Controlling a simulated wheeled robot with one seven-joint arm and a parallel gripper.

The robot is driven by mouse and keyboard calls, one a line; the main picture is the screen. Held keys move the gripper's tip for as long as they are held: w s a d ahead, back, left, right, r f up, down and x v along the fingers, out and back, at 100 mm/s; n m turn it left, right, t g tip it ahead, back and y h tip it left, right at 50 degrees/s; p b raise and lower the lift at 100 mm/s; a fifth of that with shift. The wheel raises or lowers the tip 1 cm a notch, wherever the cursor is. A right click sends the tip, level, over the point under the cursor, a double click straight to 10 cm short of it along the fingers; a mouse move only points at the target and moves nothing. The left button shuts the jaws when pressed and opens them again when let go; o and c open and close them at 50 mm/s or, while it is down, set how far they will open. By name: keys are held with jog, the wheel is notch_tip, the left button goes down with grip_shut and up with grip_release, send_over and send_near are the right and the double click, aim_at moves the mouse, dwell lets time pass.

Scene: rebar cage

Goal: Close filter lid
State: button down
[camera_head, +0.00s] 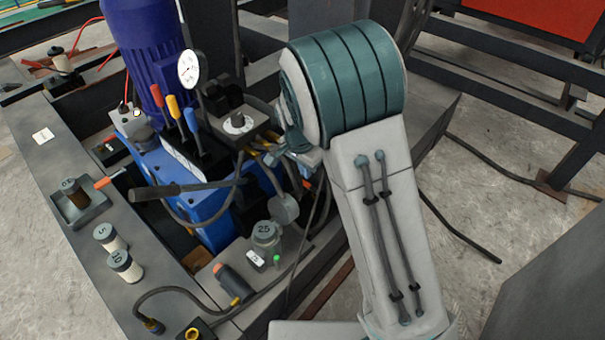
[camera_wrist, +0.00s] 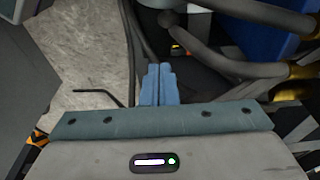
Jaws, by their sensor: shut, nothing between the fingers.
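A grey-green cylinder marked 25 (camera_head: 266,236) stands upright on the bench in the head view, low and left of my arm. A light grey round piece (camera_head: 285,209) is just behind it and looks like a raised lid, but I cannot be sure. My gripper (camera_head: 274,157) is above and behind both, close to the hydraulic unit and partly hidden by my arm. In the wrist view my gripper (camera_wrist: 158,68) shows its blue fingers shut together and empty. Neither the cylinder nor the round piece can be made out there.
The blue hydraulic unit (camera_head: 205,185) with coloured levers (camera_head: 173,106), a gauge (camera_head: 188,68) and hoses crowds the gripper's left. Canisters marked 5 (camera_head: 108,238) and 10 (camera_head: 125,266) stand on the left beam. A dark cylinder with an orange end (camera_head: 232,282) lies on the bench.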

aim_at(293, 202)
notch_tip(293, 202, down, 6)
jog(key=s+a+b, duration=0.2)
jog(key=b, duration=0.1)
jog(key=shift+s+d, duration=0.1)
jog(key=shift+s, duration=0.05)
dwell(0.5)
